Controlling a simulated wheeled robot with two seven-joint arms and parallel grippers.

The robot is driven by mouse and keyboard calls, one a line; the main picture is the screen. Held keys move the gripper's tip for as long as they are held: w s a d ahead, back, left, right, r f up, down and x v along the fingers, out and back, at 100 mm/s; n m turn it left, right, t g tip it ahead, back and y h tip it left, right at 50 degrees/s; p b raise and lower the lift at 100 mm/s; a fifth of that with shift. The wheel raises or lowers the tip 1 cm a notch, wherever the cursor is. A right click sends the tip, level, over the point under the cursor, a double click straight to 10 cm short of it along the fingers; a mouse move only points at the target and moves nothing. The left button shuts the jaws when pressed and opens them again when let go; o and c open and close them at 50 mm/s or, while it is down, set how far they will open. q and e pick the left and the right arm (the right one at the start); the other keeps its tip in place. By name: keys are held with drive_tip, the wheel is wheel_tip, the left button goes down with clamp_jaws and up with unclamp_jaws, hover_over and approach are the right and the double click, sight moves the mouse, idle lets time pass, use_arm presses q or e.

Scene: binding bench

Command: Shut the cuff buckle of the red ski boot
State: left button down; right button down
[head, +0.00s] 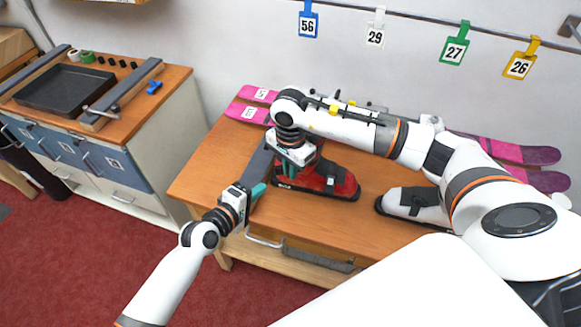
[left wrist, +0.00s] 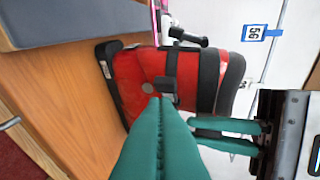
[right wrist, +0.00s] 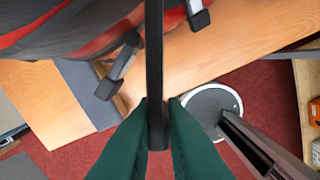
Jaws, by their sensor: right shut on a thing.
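The red ski boot (head: 330,180) stands upright on the wooden bench, its cuff partly hidden behind my right gripper and arm. In the left wrist view the boot (left wrist: 145,75) shows its red shell, dark straps and black buckle parts. My right gripper (right wrist: 157,125) is shut on a thin black bar at the cuff, which looks like the cuff buckle's lever (right wrist: 155,60). Other dark buckle levers (right wrist: 122,65) show beside it. My left gripper (head: 260,188) is shut and empty, held left of the boot; its fingertips (left wrist: 160,100) point towards the shell, and contact cannot be told.
A white boot (head: 415,205) stands to the right on the bench (head: 215,180). Pink skis (head: 250,112) lie along the back. A side cabinet with a black tray (head: 65,88) is at the left. Numbered tags (head: 308,25) hang above. My right arm crosses over the bench.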

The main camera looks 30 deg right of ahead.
sight(280, 173)
use_arm(q)
drive_tip(key=shift+r+x, duration=0.2)
drive_tip(key=shift+x, duration=3.8)
drive_tip(key=shift+s+d, duration=0.15)
drive_tip(key=shift+d, duration=0.05)
drive_tip(key=shift+a, duration=0.1)
drive_tip(key=s+a, duration=0.3)
drive_tip(key=shift+s+a, duration=0.2)
drive_tip(key=shift+s, duration=0.05)
drive_tip(key=shift+s+a, duration=0.1)
drive_tip(key=v, duration=1.1)
drive_tip(key=shift+a, duration=0.4)
